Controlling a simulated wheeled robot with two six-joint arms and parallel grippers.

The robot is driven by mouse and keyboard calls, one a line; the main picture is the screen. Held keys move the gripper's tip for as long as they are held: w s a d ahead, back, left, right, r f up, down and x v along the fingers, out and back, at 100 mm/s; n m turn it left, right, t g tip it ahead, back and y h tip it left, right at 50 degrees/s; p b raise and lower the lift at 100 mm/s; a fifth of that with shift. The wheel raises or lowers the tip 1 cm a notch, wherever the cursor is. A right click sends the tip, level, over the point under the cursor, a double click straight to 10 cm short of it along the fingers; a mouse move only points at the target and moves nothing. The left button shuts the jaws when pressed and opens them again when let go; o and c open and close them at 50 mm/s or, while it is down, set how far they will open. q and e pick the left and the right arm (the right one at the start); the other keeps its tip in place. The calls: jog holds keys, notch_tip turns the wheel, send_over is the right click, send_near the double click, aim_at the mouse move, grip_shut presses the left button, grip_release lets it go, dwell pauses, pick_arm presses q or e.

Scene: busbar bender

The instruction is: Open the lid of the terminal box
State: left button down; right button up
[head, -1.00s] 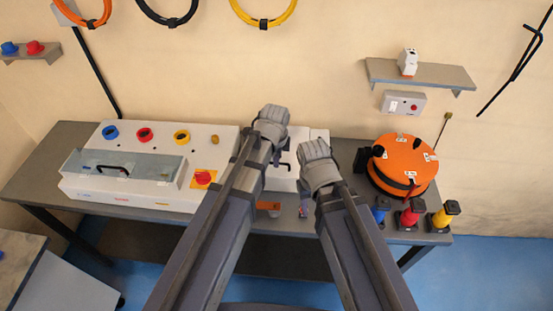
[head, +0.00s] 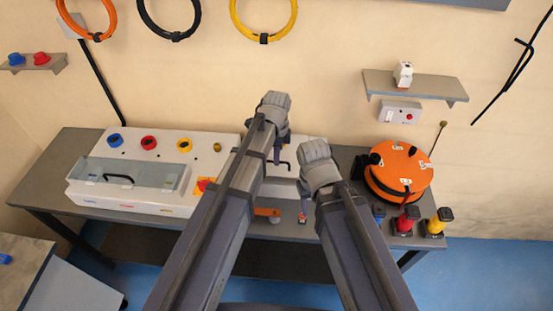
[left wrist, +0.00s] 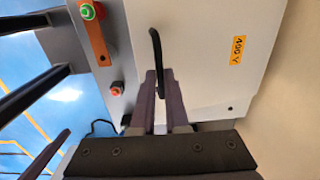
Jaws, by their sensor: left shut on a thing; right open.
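The white terminal box (head: 311,148) stands on the workbench, largely hidden behind my arms. In the left wrist view its pale lid (left wrist: 205,55) has a black bar handle (left wrist: 154,50) and an orange "400 V" label (left wrist: 238,49). My left gripper (left wrist: 157,88) is shut on the handle, one dark finger on each side. In the head view my left gripper (head: 277,152) is over the box, its fingertips mostly hidden. My right gripper (head: 317,165) is open and empty beside the box's right part. I cannot tell whether the lid is raised.
A white console (head: 130,197) with a clear cover and coloured knobs stands left. An orange reel (head: 405,165) and red and yellow plugs (head: 407,222) are right. An orange bracket (left wrist: 95,35) with a green button and a red button show beside the box. A shelf (head: 425,88) is above.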

pick_arm(q)
jog(key=w+r+p, duration=0.6)
jog(key=r, duration=0.2)
jog(key=shift+w+r+g+p, duration=0.15)
jog(key=shift+g+p, duration=0.15)
jog(key=c, duration=1.3)
grip_release()
jog(key=shift+w, duration=0.1)
jog(key=o, duration=0.3)
jog(key=shift+w+f, duration=0.2)
jog(key=shift+w, duration=0.05)
jog(key=shift+o, duration=0.4)
jog(key=shift+s, duration=0.15)
jog(key=shift+r, duration=0.15)
